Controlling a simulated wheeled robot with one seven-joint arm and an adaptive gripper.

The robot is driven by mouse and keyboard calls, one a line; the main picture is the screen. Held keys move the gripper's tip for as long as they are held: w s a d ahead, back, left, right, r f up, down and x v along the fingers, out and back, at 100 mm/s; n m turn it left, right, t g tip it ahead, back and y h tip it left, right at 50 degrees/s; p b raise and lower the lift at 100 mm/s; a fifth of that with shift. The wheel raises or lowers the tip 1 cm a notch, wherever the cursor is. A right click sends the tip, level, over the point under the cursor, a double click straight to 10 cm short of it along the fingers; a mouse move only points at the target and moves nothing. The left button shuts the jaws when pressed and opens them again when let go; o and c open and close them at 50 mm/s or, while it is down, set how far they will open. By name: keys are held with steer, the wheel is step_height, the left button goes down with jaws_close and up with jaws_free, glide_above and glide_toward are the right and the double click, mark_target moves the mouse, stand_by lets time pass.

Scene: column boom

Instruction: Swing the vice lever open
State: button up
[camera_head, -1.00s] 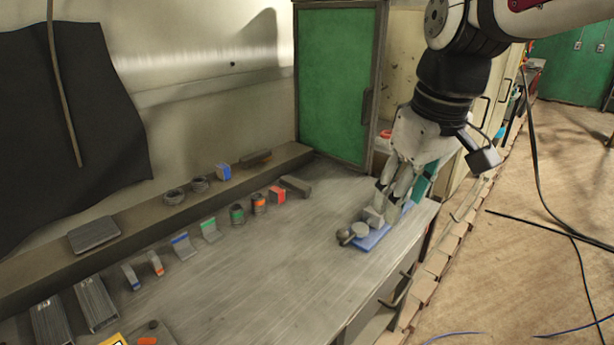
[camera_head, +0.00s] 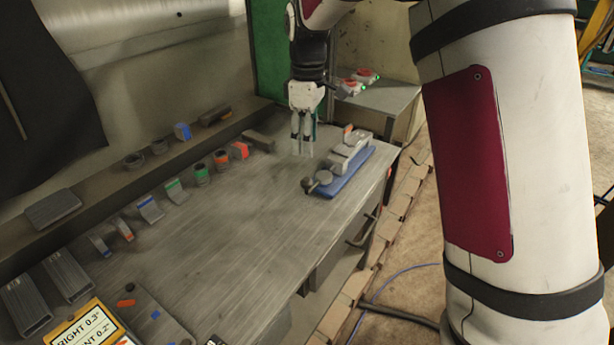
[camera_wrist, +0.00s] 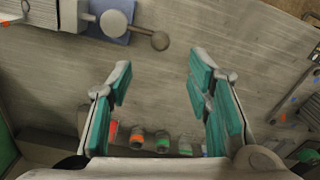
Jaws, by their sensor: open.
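The vice (camera_head: 352,152) has a grey body on a blue base (camera_head: 345,181) near the right edge of the workbench. Its lever ends in a round dark knob (camera_head: 308,185), beside a round hub (camera_head: 324,177) at the vice's front end. In the wrist view the vice (camera_wrist: 68,14) is at the top left, partly cut off, with its knob (camera_wrist: 160,41) pointing right. My gripper (camera_head: 303,150) points down over the bench, left of the vice body and apart from it. It also shows in the wrist view (camera_wrist: 160,66), open and empty, its teal pads wide apart.
A row of parts with coloured bands (camera_head: 202,174) stands on the workbench (camera_head: 235,240) to the left, with a raised ledge (camera_head: 100,195) behind. A yellow sign (camera_head: 85,328) is at the front left. A side table (camera_head: 385,97) with red-topped items stands behind. The bench middle is clear.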

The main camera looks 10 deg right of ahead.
mark_target(308, 180)
step_height(308, 180, down, 12)
steer(key=shift+r+p, duration=0.2)
steer(key=shift+p, duration=0.3)
jaws_close()
